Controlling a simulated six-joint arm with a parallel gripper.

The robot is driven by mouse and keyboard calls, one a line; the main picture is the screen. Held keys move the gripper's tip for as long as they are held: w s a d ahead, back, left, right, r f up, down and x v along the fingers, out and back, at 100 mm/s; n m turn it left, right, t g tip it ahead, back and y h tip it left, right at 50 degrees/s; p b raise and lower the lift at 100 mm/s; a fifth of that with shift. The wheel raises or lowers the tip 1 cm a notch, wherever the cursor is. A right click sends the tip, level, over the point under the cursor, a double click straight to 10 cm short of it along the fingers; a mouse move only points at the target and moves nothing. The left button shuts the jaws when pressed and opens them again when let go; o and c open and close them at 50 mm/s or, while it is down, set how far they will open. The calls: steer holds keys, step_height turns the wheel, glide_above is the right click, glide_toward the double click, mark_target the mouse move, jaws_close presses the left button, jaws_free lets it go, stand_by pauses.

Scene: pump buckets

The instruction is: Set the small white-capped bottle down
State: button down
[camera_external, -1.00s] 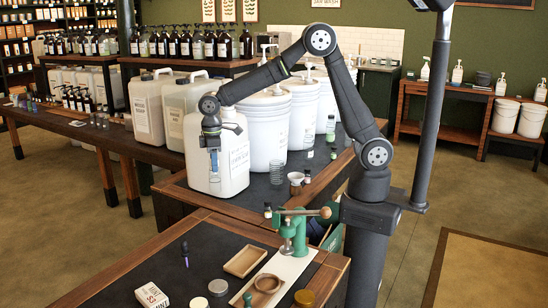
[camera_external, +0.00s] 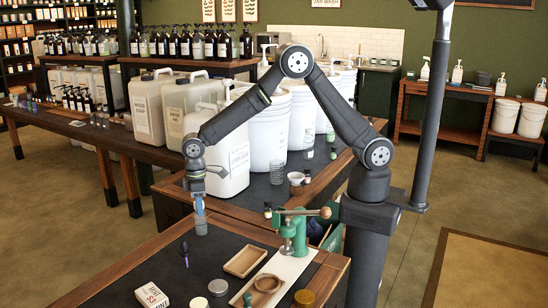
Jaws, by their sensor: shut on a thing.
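My gripper (camera_external: 200,206) points down over the back corner of the near dark-topped table (camera_external: 222,249). It is shut on a small greyish bottle (camera_external: 201,227), which hangs upright below the fingers. Its cap is hidden between the fingers, so I cannot see its colour. The bottle is at or just above the tabletop; I cannot tell whether it touches.
A large white jug (camera_external: 225,160) stands behind the gripper. Dark tabletop around the dropper is clear.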

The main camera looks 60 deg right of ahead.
steer(key=shift+f, duration=0.25)
steer(key=c, duration=1)
jaws_free()
steer(key=shift+c, duration=0.2)
step_height(320, 180, up, 12)
step_height(320, 180, down, 12)
steer(key=shift+r, duration=2.05)
